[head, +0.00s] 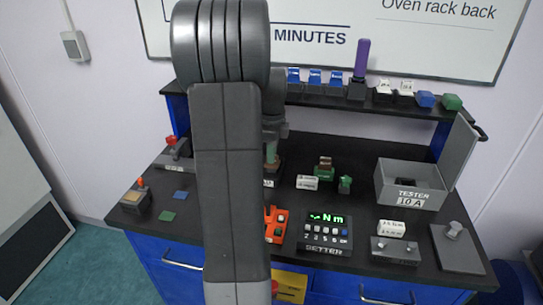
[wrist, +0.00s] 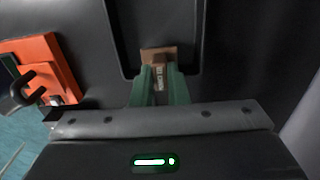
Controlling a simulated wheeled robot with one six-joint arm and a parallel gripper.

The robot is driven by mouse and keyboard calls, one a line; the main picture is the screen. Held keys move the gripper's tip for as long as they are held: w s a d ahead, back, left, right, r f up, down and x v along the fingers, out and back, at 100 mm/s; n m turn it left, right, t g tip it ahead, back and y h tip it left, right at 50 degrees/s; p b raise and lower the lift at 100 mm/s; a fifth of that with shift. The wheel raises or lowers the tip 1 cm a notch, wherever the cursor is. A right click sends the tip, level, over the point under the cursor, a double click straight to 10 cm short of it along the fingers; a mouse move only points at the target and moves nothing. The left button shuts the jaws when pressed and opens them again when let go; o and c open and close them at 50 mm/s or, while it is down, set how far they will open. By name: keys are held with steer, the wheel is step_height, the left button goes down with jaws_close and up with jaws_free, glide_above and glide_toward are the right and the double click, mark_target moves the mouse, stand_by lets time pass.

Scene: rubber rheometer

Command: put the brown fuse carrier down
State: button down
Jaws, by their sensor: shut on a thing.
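My gripper (wrist: 160,88) has green fingers and is shut on the brown fuse carrier (wrist: 159,54), which shows between and beyond the fingertips in the wrist view. A pale marked strip shows on the carrier between the fingers. A dark surface with a raised, rounded outline lies behind the carrier; I cannot tell whether the carrier touches it. In the head view my gripper (head: 271,152) is partly hidden by my arm, over the back middle of the black bench (head: 340,262).
Right of my gripper are a green block with a brown top (head: 325,170) and a white label block (head: 307,182). A grey tester box (head: 408,184) with an open lid stands further right. A Nm setter (head: 327,232) and an orange unit (head: 275,226) stand in front.

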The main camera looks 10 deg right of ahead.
steer(key=shift+f, duration=0.8)
steer(key=shift+f, duration=0.2)
steer(key=c, duration=1.4)
jaws_free()
steer(key=shift+c, duration=0.2)
steer(key=shift+r, duration=0.1)
step_height(320, 180, up, 12)
steer(key=shift+b, duration=0.35)
